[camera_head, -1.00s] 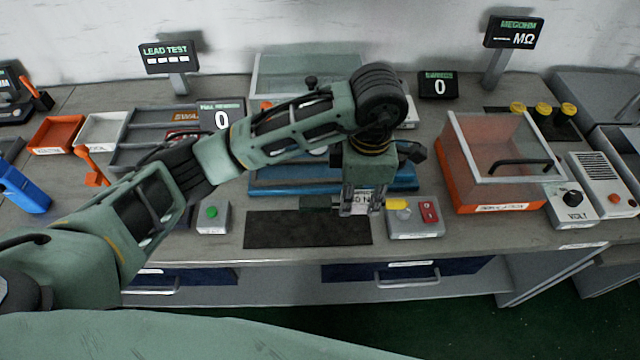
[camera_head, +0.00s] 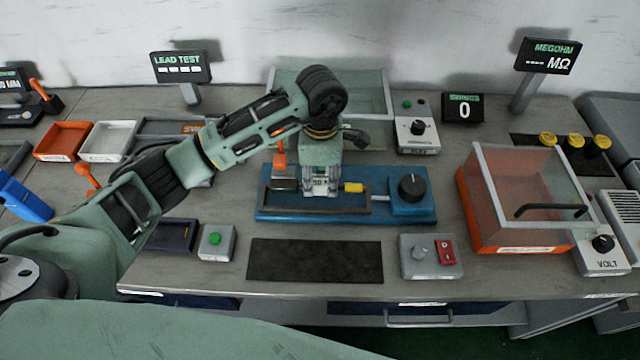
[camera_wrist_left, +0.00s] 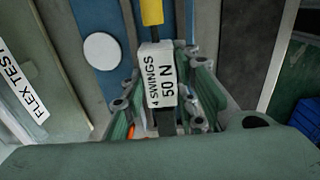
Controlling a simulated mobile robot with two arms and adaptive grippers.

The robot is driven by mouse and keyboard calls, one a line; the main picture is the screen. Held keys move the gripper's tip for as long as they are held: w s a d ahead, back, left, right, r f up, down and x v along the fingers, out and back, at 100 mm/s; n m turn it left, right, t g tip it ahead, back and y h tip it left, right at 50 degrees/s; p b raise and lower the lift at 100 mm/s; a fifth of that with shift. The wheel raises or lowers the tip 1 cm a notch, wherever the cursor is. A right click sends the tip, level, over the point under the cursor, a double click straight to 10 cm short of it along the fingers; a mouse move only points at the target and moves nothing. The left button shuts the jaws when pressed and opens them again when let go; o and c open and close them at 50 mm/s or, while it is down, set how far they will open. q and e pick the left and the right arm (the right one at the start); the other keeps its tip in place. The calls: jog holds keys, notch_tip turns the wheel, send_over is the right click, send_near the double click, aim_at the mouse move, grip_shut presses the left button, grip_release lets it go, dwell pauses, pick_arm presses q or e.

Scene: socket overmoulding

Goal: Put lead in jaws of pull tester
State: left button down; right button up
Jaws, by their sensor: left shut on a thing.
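My left gripper (camera_head: 320,191) is shut on the lead's white tag (camera_wrist_left: 162,82), marked "4 SWINGS 50 N". The lead's yellow part (camera_head: 354,187) sticks out to the right of the fingers and also shows in the left wrist view (camera_wrist_left: 151,12). A dark end of the lead (camera_head: 285,184) shows to the left. The gripper and lead are over a blue-based bench device (camera_head: 300,214) with a black knob (camera_head: 411,188) and an orange-topped lever (camera_head: 279,160). I cannot tell whether the lead touches it. The jaws of the pull tester are not clearly visible. My right gripper is not in view.
A dark mat (camera_head: 315,261) lies clear in front. A switch box (camera_head: 431,257) and an orange-based clear-lidded box (camera_head: 515,250) stand to the right. A green-button box (camera_head: 216,242) is at left front. A clear case (camera_head: 375,92) stands behind my arm.

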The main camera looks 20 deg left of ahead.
aim_at(320, 190)
pick_arm(q)
jog(key=shift+f, duration=0.5)
notch_tip(320, 190, down, 2)
jog(key=shift+f+p, duration=0.25)
jog(key=shift+p, duration=0.45)
jog(key=shift+a+f, duration=0.1)
jog(key=shift+f, duration=0.3)
jog(key=shift+f+b, duration=0.15)
jog(key=shift+b, duration=0.15)
jog(key=c, duration=1.7)
grip_release()
jog(key=o, duration=0.3)
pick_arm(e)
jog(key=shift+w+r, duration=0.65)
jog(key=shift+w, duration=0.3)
